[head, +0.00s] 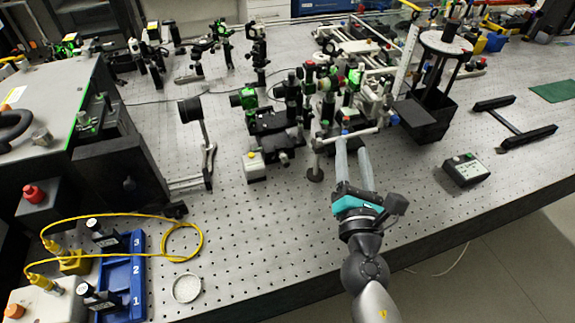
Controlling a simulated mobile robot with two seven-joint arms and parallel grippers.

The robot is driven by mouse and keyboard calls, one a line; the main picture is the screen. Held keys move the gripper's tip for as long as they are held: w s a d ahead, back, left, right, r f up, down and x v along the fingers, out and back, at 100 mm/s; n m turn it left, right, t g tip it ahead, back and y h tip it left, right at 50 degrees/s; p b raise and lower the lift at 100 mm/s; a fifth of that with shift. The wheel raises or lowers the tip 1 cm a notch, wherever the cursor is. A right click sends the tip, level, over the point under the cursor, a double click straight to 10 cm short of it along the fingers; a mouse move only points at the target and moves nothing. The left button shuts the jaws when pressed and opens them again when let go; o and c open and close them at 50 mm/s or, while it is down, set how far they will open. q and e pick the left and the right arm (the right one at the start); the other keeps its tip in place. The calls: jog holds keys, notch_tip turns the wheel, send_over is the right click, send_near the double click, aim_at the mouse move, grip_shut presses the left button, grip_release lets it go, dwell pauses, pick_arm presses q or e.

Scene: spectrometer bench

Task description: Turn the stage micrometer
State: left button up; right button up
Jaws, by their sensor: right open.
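My right gripper (351,150) reaches in from the lower right. Its two pale fingers are apart and point away toward a cluster of black optical mounts. A thin light bar (362,133) with a blue knob lies just at or behind the fingertips; I cannot tell whether they touch it. To the left of the fingers stands a black translation stage (284,141) with green-faced mounts. I cannot make out the stage micrometer for certain; it may be small or hidden among the mounts and fingers. My left gripper is not in view.
The perforated bench (245,235) is clear in front of the stage. A cream-topped block (254,166) stands left of it. A black box (466,170) sits to the right. A blue numbered rack (137,285) and yellow cable (150,217) lie front left. A black tower (428,115) stands behind right.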

jog(key=w+a+f+n+g+y, duration=0.1)
jog(key=a+f+n+y, duration=0.15)
jog(key=a+n, duration=0.3)
jog(key=a+f+n+g+y, duration=0.1)
jog(key=a+n+y, duration=0.3)
jog(key=n, duration=0.2)
jog(key=n+b, duration=0.1)
jog(key=b, duration=0.5)
send_near(287, 165)
jog(key=shift+w+a+f, duration=0.1)
jog(key=shift+w+a, duration=0.05)
jog(key=shift+w, duration=0.35)
jog(key=shift+w+a+f, duration=0.15)
jog(key=shift+w, duration=0.3)
jog(key=x, duration=0.6)
jog(key=shift+w+r, duration=0.2)
jog(key=shift+w+a+b, duration=0.25)
jog(key=shift+w+b, duration=0.1)
jog(key=shift+w, duration=0.2)
grip_shut()
